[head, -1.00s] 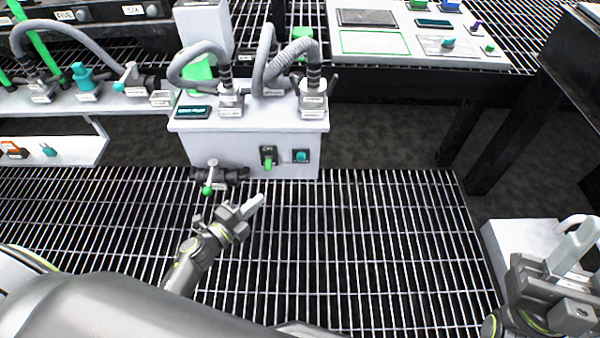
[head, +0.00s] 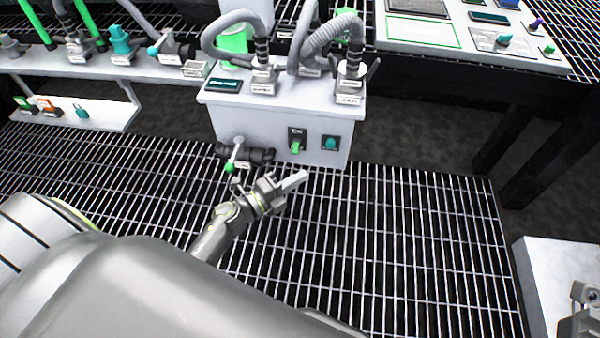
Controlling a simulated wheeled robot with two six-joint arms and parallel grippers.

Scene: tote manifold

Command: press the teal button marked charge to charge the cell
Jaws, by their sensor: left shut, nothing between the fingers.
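A teal button (head: 331,143) in a dark square plate sits on the front face of a white box-shaped unit (head: 225,113). Its lettering is too small to read. A green switch (head: 296,146) on a dark plate is just left of it. My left gripper (head: 300,178) is shut and empty, below and slightly left of the button and apart from it in the picture, with its fingers pointing right and slightly up. My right gripper (head: 581,308) shows only in part at the lower right edge, so its fingers cannot be judged.
A valve with a green-tipped lever (head: 230,167) juts from the unit's lower left, close to my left wrist. Grey hoses (head: 322,38) rise from its top. A white control panel (head: 470,45) stands at the upper right. Open grating lies in front.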

